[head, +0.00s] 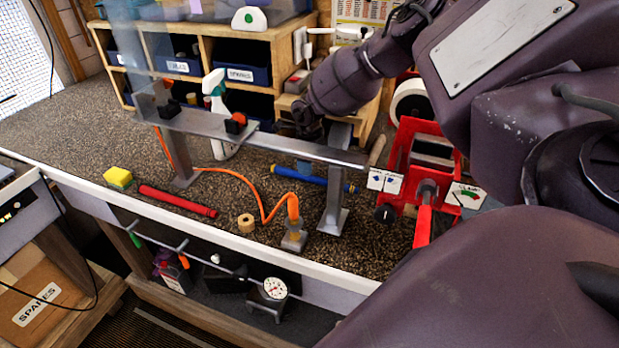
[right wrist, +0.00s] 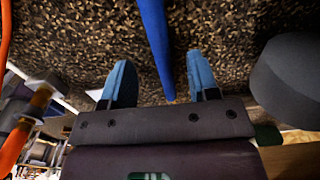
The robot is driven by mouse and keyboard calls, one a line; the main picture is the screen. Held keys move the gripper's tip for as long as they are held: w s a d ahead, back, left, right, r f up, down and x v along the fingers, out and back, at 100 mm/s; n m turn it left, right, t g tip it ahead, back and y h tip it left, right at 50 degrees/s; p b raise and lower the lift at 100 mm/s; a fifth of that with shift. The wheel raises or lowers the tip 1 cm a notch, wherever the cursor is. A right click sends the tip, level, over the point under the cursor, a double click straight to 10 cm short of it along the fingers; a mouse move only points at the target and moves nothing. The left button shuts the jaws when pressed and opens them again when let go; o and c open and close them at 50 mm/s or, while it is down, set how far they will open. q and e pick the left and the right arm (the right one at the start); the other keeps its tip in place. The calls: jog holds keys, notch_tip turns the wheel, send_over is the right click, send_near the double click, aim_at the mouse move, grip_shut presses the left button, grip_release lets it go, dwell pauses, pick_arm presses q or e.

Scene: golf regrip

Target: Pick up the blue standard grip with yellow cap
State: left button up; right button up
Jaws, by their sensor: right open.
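The blue grip (head: 325,181) lies on the speckled bench top, behind and partly below the steel bar. In the right wrist view the blue grip (right wrist: 154,40) runs down between my two fingers, with a small yellowish tip at its near end. My right gripper (head: 306,166) reaches down behind the bar over the grip, and the bar hides part of it. Its blue-padded fingers (right wrist: 160,78) are open, one on each side of the grip, with gaps visible. My left gripper is not in view.
The steel bar (head: 270,143) on posts stands in front of the grip. A red vise (head: 415,170) is at right, a spray bottle (head: 217,105) behind.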

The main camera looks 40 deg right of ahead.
aim_at(314, 179)
jog(key=shift+f+p, duration=0.35)
jog(key=shift+f, duration=1.95)
jog(key=shift+c, duration=0.3)
jog(key=c, duration=0.8)
